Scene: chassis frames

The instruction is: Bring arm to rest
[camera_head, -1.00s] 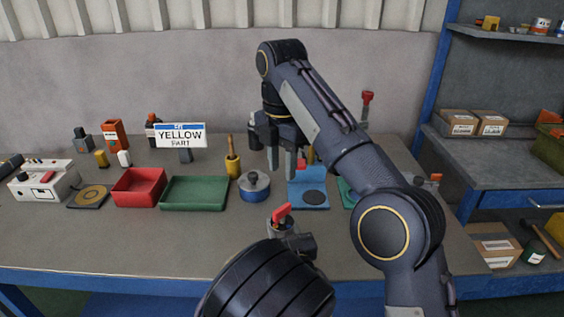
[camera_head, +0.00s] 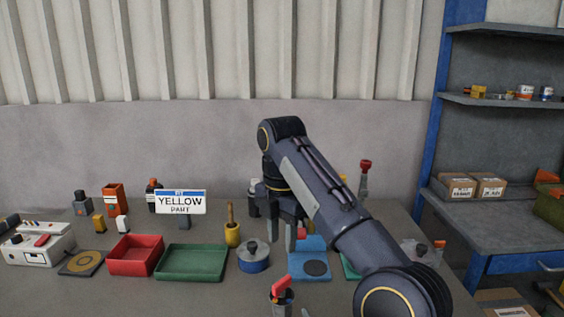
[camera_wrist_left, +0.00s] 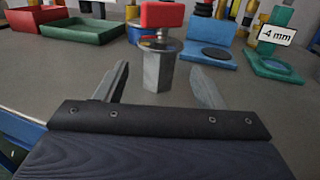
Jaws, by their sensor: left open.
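My left gripper (camera_wrist_left: 159,82) shows in the left wrist view with its two fingers spread apart and nothing held. A metal post with a red top (camera_wrist_left: 158,68) stands upright beyond the fingers, seen in the gap between them. My right arm reaches over the bench from the lower right.
The bench holds a red tray (camera_head: 135,269), a green tray (camera_head: 190,277), a blue pot (camera_head: 253,263), a yellow mortar (camera_head: 232,236) and a "YELLOW PART" sign (camera_head: 180,203). A shelf with boxes (camera_head: 458,188) stands at right. The bench's front left is clear.

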